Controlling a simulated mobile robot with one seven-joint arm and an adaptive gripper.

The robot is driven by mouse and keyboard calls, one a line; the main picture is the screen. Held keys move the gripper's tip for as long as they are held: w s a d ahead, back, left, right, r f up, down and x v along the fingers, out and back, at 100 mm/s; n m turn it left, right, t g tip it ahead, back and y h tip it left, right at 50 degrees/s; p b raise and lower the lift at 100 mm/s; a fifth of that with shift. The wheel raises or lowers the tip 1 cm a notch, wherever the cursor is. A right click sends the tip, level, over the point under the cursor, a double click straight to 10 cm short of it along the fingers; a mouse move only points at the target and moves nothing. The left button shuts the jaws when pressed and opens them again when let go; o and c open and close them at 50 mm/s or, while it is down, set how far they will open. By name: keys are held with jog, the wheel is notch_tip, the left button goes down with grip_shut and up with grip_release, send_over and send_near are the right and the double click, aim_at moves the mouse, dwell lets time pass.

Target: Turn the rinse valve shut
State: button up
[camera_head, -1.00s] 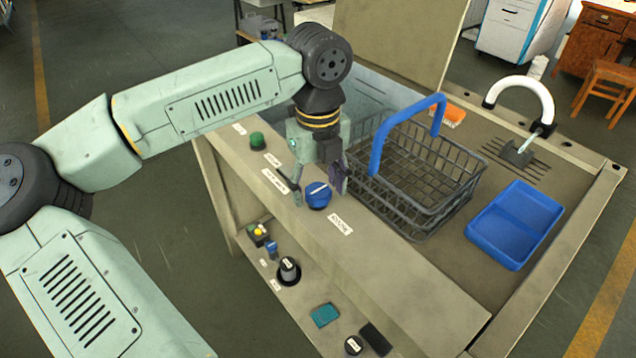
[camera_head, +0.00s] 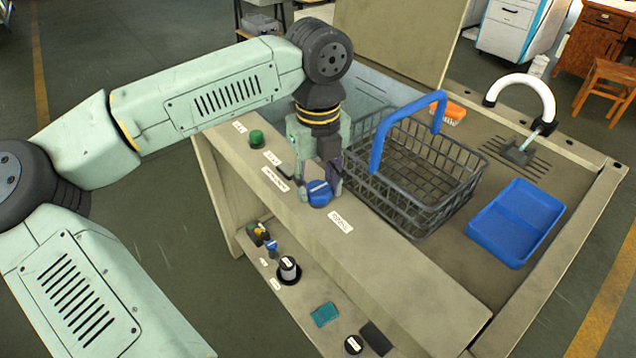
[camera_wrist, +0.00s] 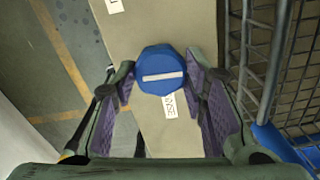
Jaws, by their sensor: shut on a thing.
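The rinse valve is a blue faceted knob (camera_head: 319,194) with a pale bar across its top, set on the ledge of the bench. It also shows in the wrist view (camera_wrist: 161,70), where the bar lies nearly level across the picture. A white label reading RINSE (camera_wrist: 170,104) is beside it. My gripper (camera_head: 320,188) points down over the ledge and is shut on the knob, one finger on each side. In the wrist view my gripper's fingers (camera_wrist: 161,80) flank the knob.
A grey wire basket (camera_head: 420,180) with a blue handle stands close to the right of my gripper. A green knob (camera_head: 257,138) is farther back on the ledge. A blue tray (camera_head: 516,223) and a white curved tap (camera_head: 520,85) are at the right.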

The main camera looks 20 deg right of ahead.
jog(key=m+b, duration=0.3)
jog(key=shift+f+m, duration=0.15)
jog(key=shift+m, duration=0.15)
jog(key=m+b, duration=0.2)
jog(key=m, duration=0.2)
jog(key=shift+m, duration=0.3)
jog(key=m+b, duration=0.1)
jog(key=m, duration=0.3)
jog(key=shift+m, duration=0.3)
jog(key=shift+r+m+b, duration=0.2)
jog(key=shift+m+b, duration=0.2)
jog(key=shift+m, duration=1.8)
jog(key=o, duration=1.2)
jog(key=shift+c, duration=0.2)
